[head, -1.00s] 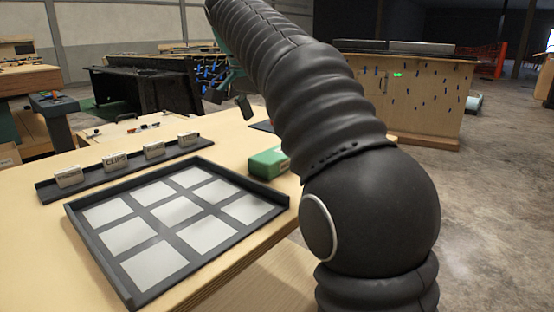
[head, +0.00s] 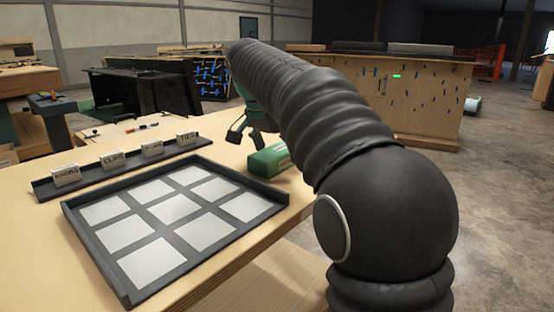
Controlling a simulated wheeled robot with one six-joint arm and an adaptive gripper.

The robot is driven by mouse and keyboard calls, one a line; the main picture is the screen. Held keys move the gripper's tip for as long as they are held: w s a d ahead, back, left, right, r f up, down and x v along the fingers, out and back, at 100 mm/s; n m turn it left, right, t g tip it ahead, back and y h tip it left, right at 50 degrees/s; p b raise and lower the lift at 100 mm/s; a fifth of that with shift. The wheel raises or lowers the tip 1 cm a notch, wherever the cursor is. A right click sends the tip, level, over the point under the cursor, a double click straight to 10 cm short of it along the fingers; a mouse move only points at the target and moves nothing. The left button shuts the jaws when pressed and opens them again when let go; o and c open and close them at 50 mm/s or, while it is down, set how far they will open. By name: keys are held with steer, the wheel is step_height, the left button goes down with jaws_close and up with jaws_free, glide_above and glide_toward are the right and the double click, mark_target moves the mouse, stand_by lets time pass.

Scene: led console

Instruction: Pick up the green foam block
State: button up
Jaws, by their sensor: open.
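The green foam block (head: 268,160) lies on the wooden table, just behind the far right corner of the black-framed tray. Its right end is partly hidden behind my arm. My gripper (head: 243,138), dark-tipped with a green body, is open and empty. It hangs just behind and to the left of the block in the picture, with its fingers pointing down. Whether the fingertips touch the table or the block cannot be told.
A black tray with several pale square panels (head: 172,208) fills the table's front. Behind it, a black rack (head: 125,168) holds several small labelled blocks. Bare table (head: 30,235) shows at the left. Workbenches stand farther back.

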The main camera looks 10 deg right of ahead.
steer(key=c, duration=1)
steer(key=shift+o, duration=0.2)
